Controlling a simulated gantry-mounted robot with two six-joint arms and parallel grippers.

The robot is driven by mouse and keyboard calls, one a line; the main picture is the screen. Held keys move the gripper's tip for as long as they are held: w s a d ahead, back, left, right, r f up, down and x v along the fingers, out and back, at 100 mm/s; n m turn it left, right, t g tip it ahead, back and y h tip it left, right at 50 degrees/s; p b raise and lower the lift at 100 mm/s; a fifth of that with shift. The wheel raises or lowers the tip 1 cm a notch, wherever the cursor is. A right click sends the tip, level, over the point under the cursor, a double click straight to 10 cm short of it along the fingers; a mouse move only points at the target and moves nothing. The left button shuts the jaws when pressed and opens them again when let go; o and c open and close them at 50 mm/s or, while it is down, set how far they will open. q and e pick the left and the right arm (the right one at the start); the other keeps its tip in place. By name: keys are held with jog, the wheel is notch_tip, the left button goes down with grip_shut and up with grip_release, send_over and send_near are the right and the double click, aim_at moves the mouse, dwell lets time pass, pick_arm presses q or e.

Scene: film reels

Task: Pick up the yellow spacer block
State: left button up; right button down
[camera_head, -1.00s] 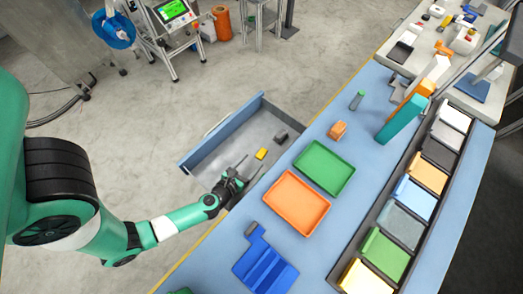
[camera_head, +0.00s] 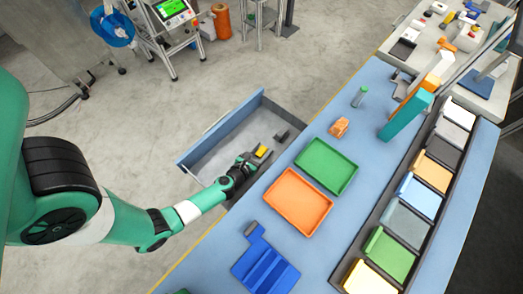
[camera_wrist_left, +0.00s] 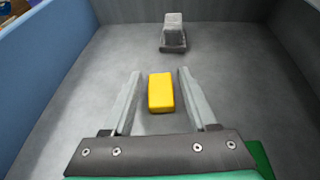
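The yellow spacer block (camera_head: 261,152) lies on the floor of the open drawer (camera_head: 213,155). In the left wrist view the yellow block (camera_wrist_left: 161,92) sits between the two fingers of my left gripper (camera_wrist_left: 157,88), with a visible gap on each side. My left gripper (camera_head: 254,158) is open and reaches down into the drawer around the block. In the head view the gripper partly hides the block. My right gripper is not in view.
A dark grey block (camera_head: 282,135) lies in the drawer beyond the yellow block; it also shows in the left wrist view (camera_wrist_left: 172,36). The drawer walls (camera_wrist_left: 58,50) rise around the gripper. A green tray (camera_head: 326,166) and an orange tray (camera_head: 298,202) rest on the bench alongside.

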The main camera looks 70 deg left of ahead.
aim_at(261, 151)
pick_arm(q)
grip_shut()
notch_tip(261, 151, up, 10)
jog(key=p, duration=0.9)
